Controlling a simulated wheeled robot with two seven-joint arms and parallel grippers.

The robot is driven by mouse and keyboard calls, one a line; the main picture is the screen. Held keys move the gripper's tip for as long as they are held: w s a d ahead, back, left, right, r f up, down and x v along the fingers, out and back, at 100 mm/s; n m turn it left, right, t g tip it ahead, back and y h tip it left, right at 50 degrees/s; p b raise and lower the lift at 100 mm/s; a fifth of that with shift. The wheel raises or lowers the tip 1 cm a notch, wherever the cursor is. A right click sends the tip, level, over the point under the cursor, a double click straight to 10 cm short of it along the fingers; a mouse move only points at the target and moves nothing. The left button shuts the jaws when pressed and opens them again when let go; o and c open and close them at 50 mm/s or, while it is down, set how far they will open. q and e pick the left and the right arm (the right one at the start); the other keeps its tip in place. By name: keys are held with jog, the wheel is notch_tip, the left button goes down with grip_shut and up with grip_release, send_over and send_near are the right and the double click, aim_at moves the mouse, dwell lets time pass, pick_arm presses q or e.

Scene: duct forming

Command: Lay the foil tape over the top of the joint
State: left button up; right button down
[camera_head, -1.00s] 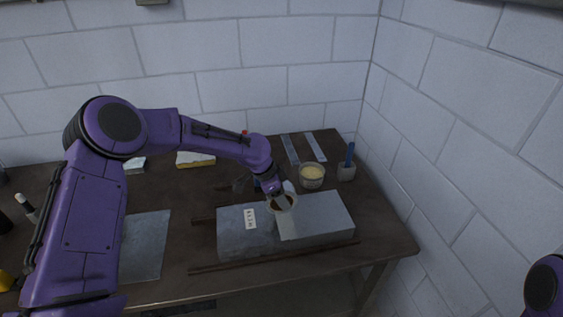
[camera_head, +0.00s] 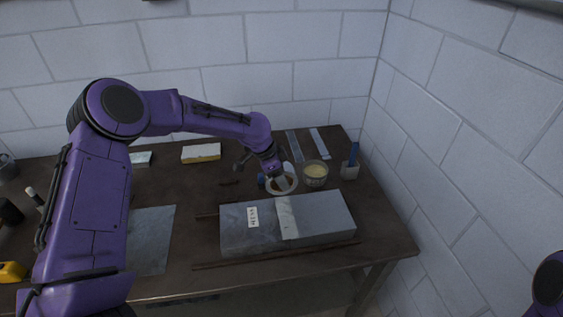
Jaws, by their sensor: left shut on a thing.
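The grey sheet-metal duct (camera_head: 325,215) lies on the workbench as two sections end to end, with a white label (camera_head: 253,217) on the left section. A narrow lighter band (camera_head: 287,217) crosses the top at the joint; it looks like a strip of foil tape, but its edges are hard to make out. My left gripper (camera_head: 280,178) is shut on the foil tape roll (camera_head: 289,188), just behind the duct near the joint. The gripper hides part of the roll. My right gripper is out of view.
On the wooden workbench (camera_head: 190,225), a bowl of pale paste (camera_head: 315,173) and a small container with a blue-handled tool (camera_head: 350,170) stand right of the roll. Metal strips (camera_head: 319,143), a yellow-white block (camera_head: 201,153) and a flat sheet (camera_head: 150,240) lie around. Brick walls close the back and right.

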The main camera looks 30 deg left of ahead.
pick_arm(q)
jog(key=shift+w+r, duration=0.2)
jog(key=shift+r, duration=1.85)
jog(key=shift+s, duration=0.1)
